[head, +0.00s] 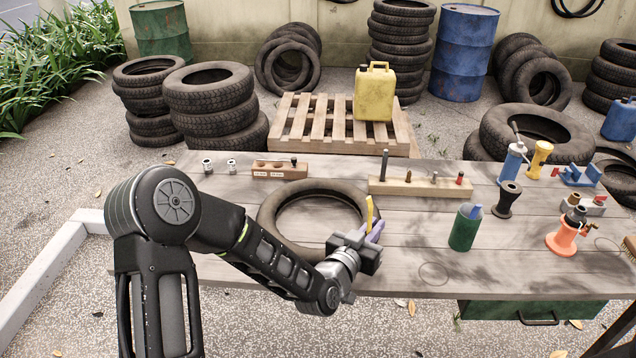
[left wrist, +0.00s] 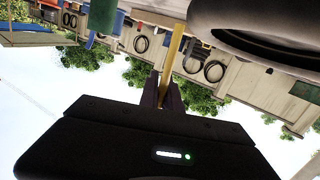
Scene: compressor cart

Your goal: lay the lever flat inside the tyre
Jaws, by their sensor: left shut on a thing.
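The black tyre (head: 270,212) lies flat on the wooden table, left of its middle. The yellow lever (head: 369,209) stands up, slightly tilted, from my left gripper (head: 366,238) at the tyre's right front edge. In the left wrist view the lever (left wrist: 173,55) sticks out from between the dark fingers (left wrist: 163,95), which are shut on it. The tyre (left wrist: 235,25) is beside it there, apart from it in the picture. A purple piece beside the fingers shows in the head view; I cannot tell what it is. My right gripper is not in view.
A green cup (head: 464,231) holding a blue-handled thing stands right of my left gripper. Behind are a wooden tool block (head: 410,187) and a smaller block (head: 268,170). An orange jack (head: 563,238) and other tools crowd the right side. The table between cup and jack is clear.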

